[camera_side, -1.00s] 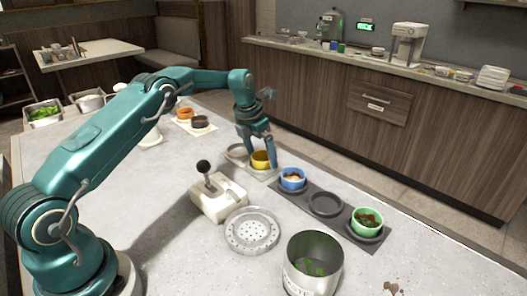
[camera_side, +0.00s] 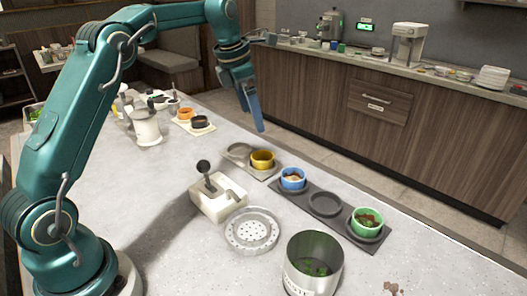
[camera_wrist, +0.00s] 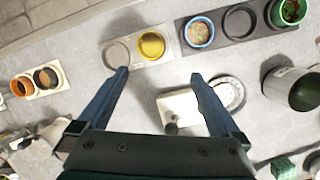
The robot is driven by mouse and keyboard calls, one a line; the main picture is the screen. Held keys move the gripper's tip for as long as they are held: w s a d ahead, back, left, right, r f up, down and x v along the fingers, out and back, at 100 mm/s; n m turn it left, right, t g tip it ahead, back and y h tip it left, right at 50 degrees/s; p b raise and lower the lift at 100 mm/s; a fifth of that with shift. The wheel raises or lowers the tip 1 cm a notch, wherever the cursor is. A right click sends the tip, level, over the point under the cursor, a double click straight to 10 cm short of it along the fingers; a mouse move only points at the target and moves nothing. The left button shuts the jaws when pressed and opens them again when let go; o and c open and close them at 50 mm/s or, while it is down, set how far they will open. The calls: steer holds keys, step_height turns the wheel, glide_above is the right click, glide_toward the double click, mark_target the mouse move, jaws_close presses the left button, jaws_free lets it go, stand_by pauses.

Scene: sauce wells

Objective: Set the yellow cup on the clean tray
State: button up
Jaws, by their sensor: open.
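The yellow cup (camera_side: 262,159) stands upright in the right well of a pale two-well tray (camera_side: 247,165). The tray's left well (camera_side: 238,150) is empty. In the wrist view the yellow cup (camera_wrist: 152,46) and the pale tray (camera_wrist: 133,61) lie beyond my fingertips. My gripper (camera_side: 253,121) is raised above and behind the tray, apart from the cup. In the wrist view my gripper (camera_wrist: 160,74) has its fingers wide apart with nothing between them. Which tray the task calls clean is not marked.
A dark tray (camera_side: 331,224) holds a blue cup (camera_side: 293,178) and a green cup (camera_side: 367,221), with an empty well between. A lever box (camera_side: 218,201), a round drain plate (camera_side: 252,231) and a metal bin (camera_side: 314,265) stand nearer. Orange and black cups (camera_side: 200,123) sit farther back.

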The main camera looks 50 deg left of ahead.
steer(key=s+d+r+m, duration=0.45)
steer(key=s+m, duration=0.25)
steer(key=m, duration=0.3)
steer(key=s+d+f+m+t, duration=0.1)
steer(key=s+d+f+m, duration=0.1)
steer(key=s+m, duration=0.6)
steer(key=s+d+f+m+t, duration=0.1)
steer(key=s+d+f+m, duration=0.2)
steer(key=s+m, duration=0.6)
steer(key=shift+s+d+f+m, duration=0.3)
steer(key=shift+d+m, duration=0.4)
steer(key=shift+m, duration=1.7)
